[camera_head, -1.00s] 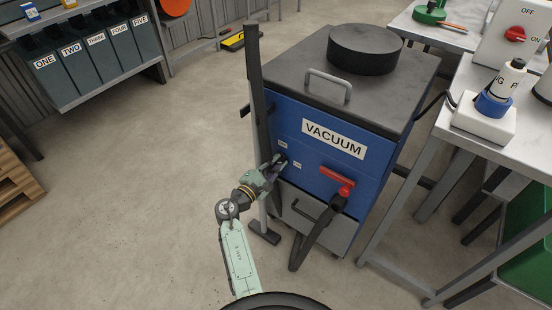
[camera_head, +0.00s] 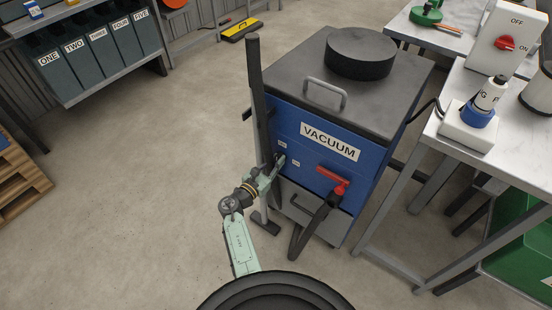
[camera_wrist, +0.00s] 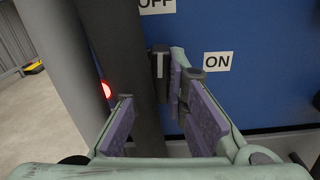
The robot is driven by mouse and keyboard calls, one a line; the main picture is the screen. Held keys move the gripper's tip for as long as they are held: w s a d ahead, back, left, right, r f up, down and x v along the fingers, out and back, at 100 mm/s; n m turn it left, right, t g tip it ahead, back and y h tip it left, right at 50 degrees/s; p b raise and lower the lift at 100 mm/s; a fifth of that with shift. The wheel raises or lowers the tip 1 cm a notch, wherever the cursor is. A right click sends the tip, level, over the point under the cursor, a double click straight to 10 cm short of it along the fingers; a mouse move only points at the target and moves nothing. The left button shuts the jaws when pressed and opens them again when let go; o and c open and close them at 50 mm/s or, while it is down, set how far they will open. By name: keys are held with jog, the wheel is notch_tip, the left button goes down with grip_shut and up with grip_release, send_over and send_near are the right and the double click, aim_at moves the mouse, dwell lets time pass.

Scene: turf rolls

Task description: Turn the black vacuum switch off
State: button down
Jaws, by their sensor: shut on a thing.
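The black vacuum switch (camera_wrist: 160,65) is on the blue front of the vacuum (camera_head: 372,155), by the OFF label (camera_wrist: 157,5) and ON label (camera_wrist: 217,62). In the wrist view its dark lever looks about upright, below OFF and left of ON. In the head view my gripper (camera_head: 276,165) is at the panel, and the switch is mostly hidden there.
The dark upright pole (camera_head: 254,85) stands close to the left of my gripper. A red handle (camera_head: 333,181) with a black hose is to the right. A workbench (camera_head: 443,138) stands at the right. Bare floor lies to the left.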

jog(key=shift+n, duration=0.5)
jog(key=c, duration=1.6)
grip_release()
jog(key=v, duration=1.2)
